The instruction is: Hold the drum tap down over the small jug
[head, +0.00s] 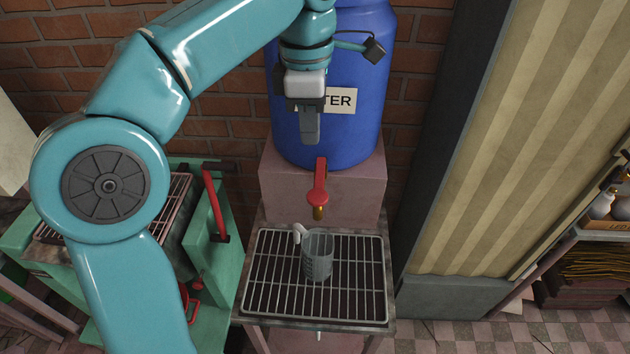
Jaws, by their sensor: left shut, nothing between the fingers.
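The blue water drum (355,135) stands on a pinkish block against the brick wall, its label partly hidden by my gripper. The red drum tap (318,184) sticks out low on its front, with a brass spout pointing down. The small jug (318,256), grey and see-through with a pale handle on its left, stands upright on the wire rack below the tap. My left gripper (309,138) is shut and empty, pointing down in front of the drum, above the tap and apart from it in the picture. My right gripper is not in view.
The wire rack (262,290) lies on a small stand. A green machine (225,265) with a red handle (215,205) stands at the left, partly behind my arm. A striped panel (510,150) and a shelf with brown bundles (590,262) are at the right.

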